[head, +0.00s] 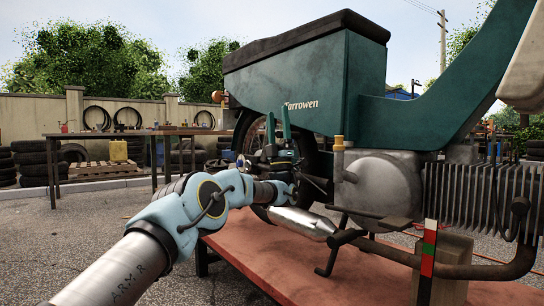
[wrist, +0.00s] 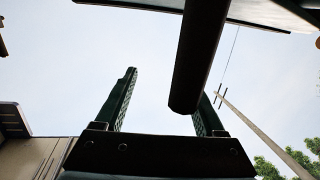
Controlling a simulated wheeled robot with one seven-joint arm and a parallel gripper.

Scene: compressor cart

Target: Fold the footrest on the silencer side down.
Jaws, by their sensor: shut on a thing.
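My gripper (head: 278,113) is beside the teal motorcycle (head: 358,85), at the rear wheel, with its two green fingers pointing up. In the wrist view the fingers (wrist: 164,88) stand apart. A dark round bar with a blunt end, which looks like the footrest (wrist: 198,55), comes down from the top edge and covers part of the right finger. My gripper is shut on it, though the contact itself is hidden. In the head view the footrest cannot be told apart from the dark parts around my gripper. The silver silencer (head: 298,222) lies just below and right of my gripper.
The motorcycle stands on a red platform (head: 265,262). A wooden block (head: 452,268) and a striped red, white and green post (head: 429,262) stand at the front right. A dark lever (head: 348,238) juts out below the engine. A workbench (head: 110,134) and tyres are behind, left.

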